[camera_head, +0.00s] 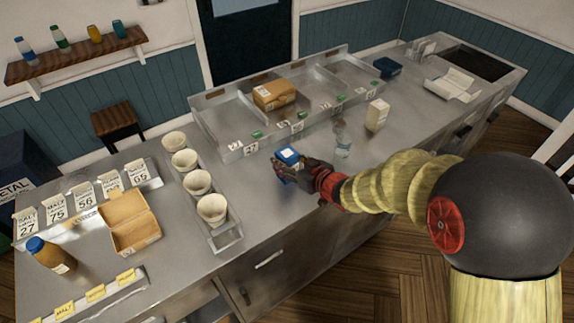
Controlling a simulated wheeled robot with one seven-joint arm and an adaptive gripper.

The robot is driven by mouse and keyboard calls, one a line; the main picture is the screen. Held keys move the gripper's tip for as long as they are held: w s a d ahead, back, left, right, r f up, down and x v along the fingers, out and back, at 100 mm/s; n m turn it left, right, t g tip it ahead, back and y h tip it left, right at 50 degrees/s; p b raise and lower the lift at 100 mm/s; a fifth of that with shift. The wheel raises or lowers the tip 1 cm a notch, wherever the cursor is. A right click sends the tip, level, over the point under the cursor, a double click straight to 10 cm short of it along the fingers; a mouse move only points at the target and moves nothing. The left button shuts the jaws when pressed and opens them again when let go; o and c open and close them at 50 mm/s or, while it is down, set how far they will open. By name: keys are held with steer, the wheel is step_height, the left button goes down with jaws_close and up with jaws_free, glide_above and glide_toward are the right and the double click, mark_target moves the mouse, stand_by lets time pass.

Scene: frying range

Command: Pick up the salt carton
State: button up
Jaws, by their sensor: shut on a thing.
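A small blue carton with white on it (288,156), which I take for the salt carton, is at my gripper on the steel counter, in front of the divided steel trough. Its print is too small to read. My gripper (287,168) comes in from the right and is shut on this carton. The fingers hide the carton's lower part, so I cannot tell whether it touches the counter. A cream-white carton (377,115) stands upright farther right and apart from the gripper.
A clear bottle (342,147) stands just right of my gripper. Paper cups (198,181) in a steel rack are to the left, with an open cardboard box (129,222) and number cards beyond. A cardboard box (274,94) sits in the trough (216,122) behind.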

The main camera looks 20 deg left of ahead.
steer(key=shift+r, duration=0.15)
steer(key=shift+r, duration=0.6)
steer(key=s+d+r+p, duration=0.6)
steer(key=s+d+r, duration=0.2)
steer(key=s+r, duration=0.3)
steer(key=shift+d+r, duration=0.3)
steer(key=shift+d, duration=0.1)
steer(key=shift+w, duration=0.1)
